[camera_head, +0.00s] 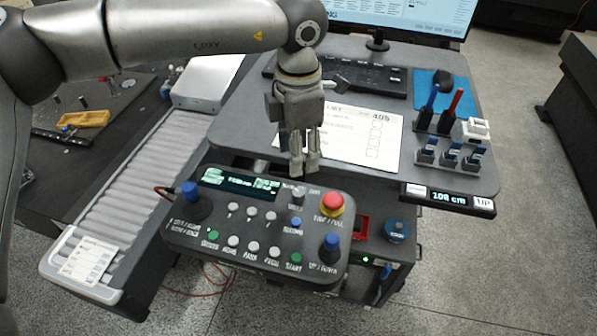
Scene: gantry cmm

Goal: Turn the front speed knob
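The control panel (186,240) is a dark pendant box with a lit display, push buttons, two blue-topped joysticks and a red stop button. The speed knob (298,195) is a small grey knob at the panel's upper middle, between the display and the red button (332,204). My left gripper (304,172) points down just behind and above the knob. Its two fingers are close together with a narrow gap; whether they are open or shut is unclear. Nothing shows between them. Contact with the knob cannot be made out. My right gripper is out of view.
A desk behind the panel holds a paper sheet (365,137), keyboard (378,90), monitor (400,14), pens and blue-topped holders (450,152). A height display (448,199) sits on its front edge. A roller conveyor (140,182) lies left.

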